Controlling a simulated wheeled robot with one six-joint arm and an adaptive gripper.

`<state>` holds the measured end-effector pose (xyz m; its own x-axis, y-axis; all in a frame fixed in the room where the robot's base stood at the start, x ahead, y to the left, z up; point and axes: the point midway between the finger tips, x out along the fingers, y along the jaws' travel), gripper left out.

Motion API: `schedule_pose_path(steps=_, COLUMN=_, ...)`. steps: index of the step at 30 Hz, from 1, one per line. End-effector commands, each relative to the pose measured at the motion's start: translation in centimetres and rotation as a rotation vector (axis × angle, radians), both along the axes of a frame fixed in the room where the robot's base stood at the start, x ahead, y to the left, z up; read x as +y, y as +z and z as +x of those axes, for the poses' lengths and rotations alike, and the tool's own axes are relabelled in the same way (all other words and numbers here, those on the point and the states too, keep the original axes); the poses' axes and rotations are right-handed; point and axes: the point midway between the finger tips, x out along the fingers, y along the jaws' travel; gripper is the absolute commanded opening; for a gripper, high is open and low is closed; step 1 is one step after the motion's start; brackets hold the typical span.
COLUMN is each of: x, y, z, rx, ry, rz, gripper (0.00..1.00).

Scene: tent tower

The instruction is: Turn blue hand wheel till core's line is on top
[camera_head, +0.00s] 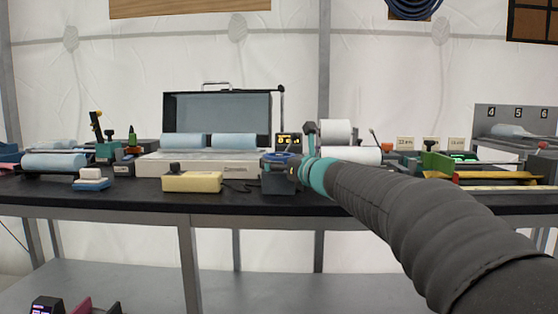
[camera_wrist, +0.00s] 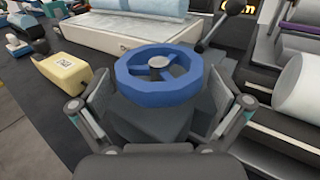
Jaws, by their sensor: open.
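The blue hand wheel (camera_wrist: 160,92) lies face up on a dark grey block (camera_wrist: 150,122) in the wrist view, with spokes and a silver hub. In the head view a bit of the wheel (camera_head: 278,157) shows at the table's front edge. My gripper (camera_wrist: 164,88) is open, with one finger on each side of the wheel and block. The fingers look apart from the rim; contact cannot be told. A pale roll (camera_wrist: 302,85) lies right of the wheel; white rolls (camera_head: 337,131) show behind my arm in the head view. I cannot make out a line on a core.
A black lever (camera_wrist: 212,32) rises behind the wheel. A cream box (camera_head: 192,182) stands left of the block. A pale flat machine (camera_head: 150,165) with blue rolls lies behind it. My arm covers part of the table's right side.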

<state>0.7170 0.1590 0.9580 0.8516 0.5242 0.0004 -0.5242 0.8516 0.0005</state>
Motion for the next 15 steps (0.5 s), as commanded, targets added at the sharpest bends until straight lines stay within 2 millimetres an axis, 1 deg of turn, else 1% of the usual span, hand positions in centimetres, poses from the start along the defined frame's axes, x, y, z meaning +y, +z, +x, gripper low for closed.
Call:
schedule_pose_path(steps=4, x=0.54, y=-0.01, z=0.83, rx=0.0, ry=0.0, rz=0.0, gripper=1.0)
schedule_pose_path(steps=14, x=0.65, y=0.0, z=0.98, rx=-0.001, ry=0.0, rz=-0.001, gripper=1.0)
schedule_pose_path(steps=15, x=0.66, y=0.0, z=0.97, rx=-0.001, ry=0.0, rz=-0.001, gripper=0.9)
